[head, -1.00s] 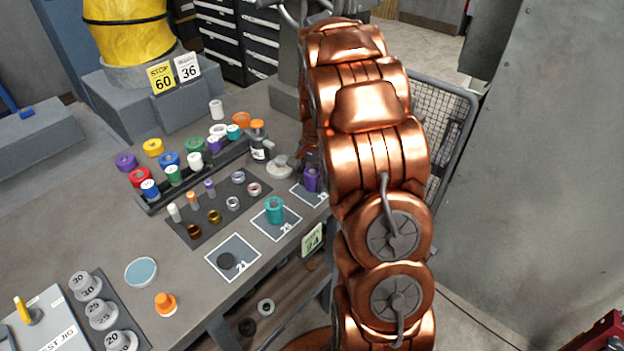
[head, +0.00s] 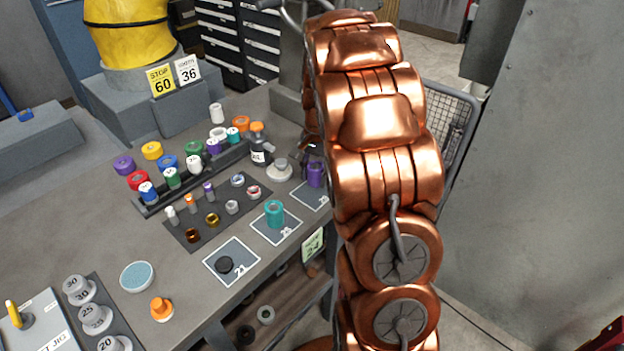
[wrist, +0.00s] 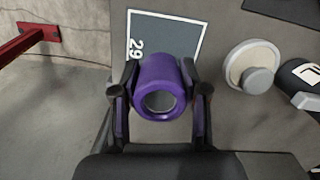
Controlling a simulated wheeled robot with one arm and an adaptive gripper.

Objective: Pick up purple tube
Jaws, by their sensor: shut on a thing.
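The purple tube (wrist: 163,68) is a short, hollow cylinder with a pale bore. In the wrist view it sits between the two fingers of my gripper (wrist: 159,84), which is shut on its sides. In the head view the purple tube (head: 315,174) shows left of my copper arm, over the far part of the mat marked 29 (head: 309,198). Most of my gripper is hidden there behind the arm. I cannot tell for sure whether the tube touches the mat.
A rack holds several coloured rolls.

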